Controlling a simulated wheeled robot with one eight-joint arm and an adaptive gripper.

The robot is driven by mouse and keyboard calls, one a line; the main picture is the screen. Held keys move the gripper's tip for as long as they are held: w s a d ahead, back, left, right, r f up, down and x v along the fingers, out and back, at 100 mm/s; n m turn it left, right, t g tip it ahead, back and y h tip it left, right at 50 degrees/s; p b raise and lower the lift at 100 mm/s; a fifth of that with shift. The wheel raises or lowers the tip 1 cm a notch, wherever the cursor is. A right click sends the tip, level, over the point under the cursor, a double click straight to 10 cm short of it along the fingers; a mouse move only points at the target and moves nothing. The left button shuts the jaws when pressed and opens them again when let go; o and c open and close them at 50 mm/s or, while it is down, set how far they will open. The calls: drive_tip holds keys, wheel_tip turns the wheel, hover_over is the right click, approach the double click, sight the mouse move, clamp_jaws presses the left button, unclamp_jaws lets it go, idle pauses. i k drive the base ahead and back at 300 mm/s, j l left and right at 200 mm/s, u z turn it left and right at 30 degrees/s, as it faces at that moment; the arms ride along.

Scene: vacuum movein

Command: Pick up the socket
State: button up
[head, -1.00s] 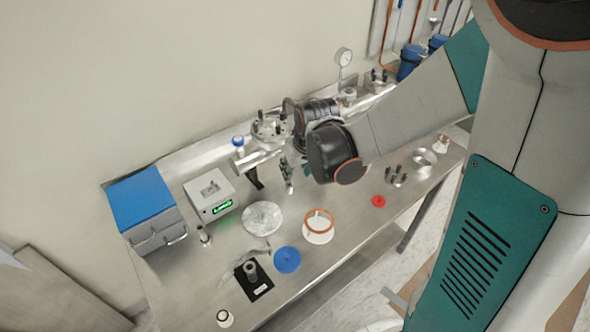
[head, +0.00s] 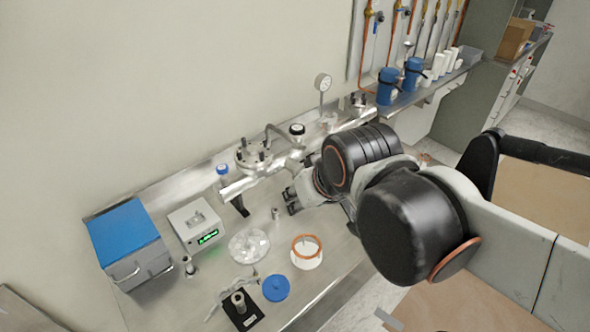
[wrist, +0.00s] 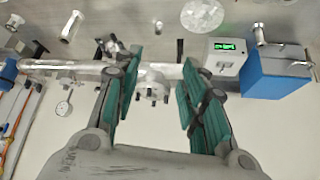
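A small upright metal cylinder (head: 276,213), which may be the socket, stands on the steel bench just left of my gripper (head: 291,203) in the head view. A similar metal cylinder (wrist: 72,27) shows at the upper left of the wrist view, outside the fingers; I cannot tell if it is the same piece. Another metal cylinder (head: 239,301) stands on a black pad nearer the front left. In the wrist view my gripper (wrist: 162,60) has its two green-padded fingers wide apart with nothing between them. The gripper is partly hidden by my arm in the head view.
A metal pipe manifold (head: 260,178) runs along the back, close behind my gripper. A clear round dish (head: 249,246), a flange with an orange ring (head: 306,250), a blue disc (head: 276,288), a controller box (head: 196,227) and a blue-lidded case (head: 128,243) occupy the bench.

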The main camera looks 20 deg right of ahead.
sight(275, 211)
drive_tip(key=i+l, duration=0.1)
drive_tip(key=l, duration=0.5)
drive_tip(key=i+l+u, duration=0.1)
drive_tip(key=l, duration=0.5)
drive_tip(key=i+l, duration=0.1)
drive_tip(key=l, duration=0.45)
drive_tip(key=k+u, duration=0.2)
drive_tip(key=i+z, duration=0.15)
drive_tip(key=i, duration=0.1)
